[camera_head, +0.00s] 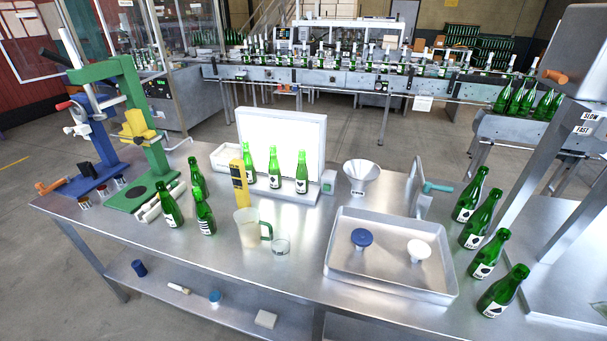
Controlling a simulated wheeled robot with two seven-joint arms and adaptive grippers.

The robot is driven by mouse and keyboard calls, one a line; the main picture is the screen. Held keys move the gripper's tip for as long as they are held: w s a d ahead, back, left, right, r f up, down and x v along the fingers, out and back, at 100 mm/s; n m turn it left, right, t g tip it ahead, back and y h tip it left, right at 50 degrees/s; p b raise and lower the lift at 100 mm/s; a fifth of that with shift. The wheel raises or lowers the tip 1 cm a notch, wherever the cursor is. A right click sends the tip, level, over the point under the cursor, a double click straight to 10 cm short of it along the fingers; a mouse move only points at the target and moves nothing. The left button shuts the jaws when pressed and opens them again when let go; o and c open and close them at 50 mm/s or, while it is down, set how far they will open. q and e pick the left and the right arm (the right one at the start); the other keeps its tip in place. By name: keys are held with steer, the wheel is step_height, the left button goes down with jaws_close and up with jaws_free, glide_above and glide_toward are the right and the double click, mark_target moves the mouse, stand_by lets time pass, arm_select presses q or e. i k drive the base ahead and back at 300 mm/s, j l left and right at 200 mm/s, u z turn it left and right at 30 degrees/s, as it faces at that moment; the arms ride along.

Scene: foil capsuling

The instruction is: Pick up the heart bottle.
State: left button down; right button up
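Several green glass bottles with white labels stand upright on the steel table. One group is at the left: a front-left bottle (171,207), a front-right bottle (204,212) and a rear bottle (197,177). Three more stand by the white light panel: left (249,166), middle (274,169) and right (301,172). A row runs along the right side, from a far bottle (470,195) to a near bottle (503,292). The label marks are dark and too small to tell which one is a heart. Neither of my grippers is in view.
The steel table (310,215) holds a tray (350,275) with blue and white knobs, a jug (246,228), a yellow tool (239,187), a funnel (362,177) and the light panel (282,140). Green (137,130) and blue presses stand at the left.

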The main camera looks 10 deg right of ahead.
mark_target(302, 172)
steer(key=i+j+z, duration=0.35)
steer(key=j, duration=0.3)
steer(key=i+j+z, duration=0.15)
steer(key=i+j, duration=0.15)
steer(key=i+j+z, duration=0.2)
steer(key=j, duration=0.3)
